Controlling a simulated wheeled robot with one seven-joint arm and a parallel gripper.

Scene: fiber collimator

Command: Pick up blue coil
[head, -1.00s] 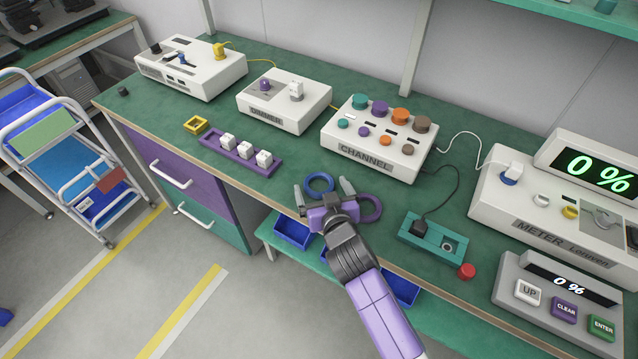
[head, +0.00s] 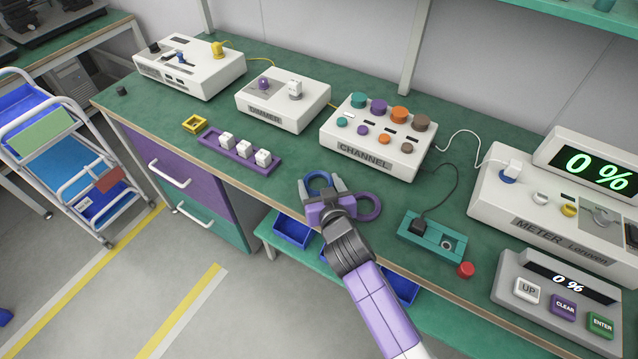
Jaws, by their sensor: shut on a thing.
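The blue coil (head: 319,178) is a blue ring on the green bench, near its front edge. My gripper (head: 320,184) reaches over the bench edge from the front, with its two grey fingers on either side of the blue coil. The fingers are shut on the coil. The near part of the ring is partly hidden by my gripper. I cannot tell whether the coil is clear of the bench top. A purple coil (head: 368,207) lies just to the right of my gripper, close beside it.
The CHANNEL box (head: 372,135) stands behind the coil. A purple tray (head: 240,153) with white cubes lies to the left. A teal fixture (head: 432,238) and a red button (head: 466,270) are to the right. Blue bins (head: 293,231) sit below the bench edge.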

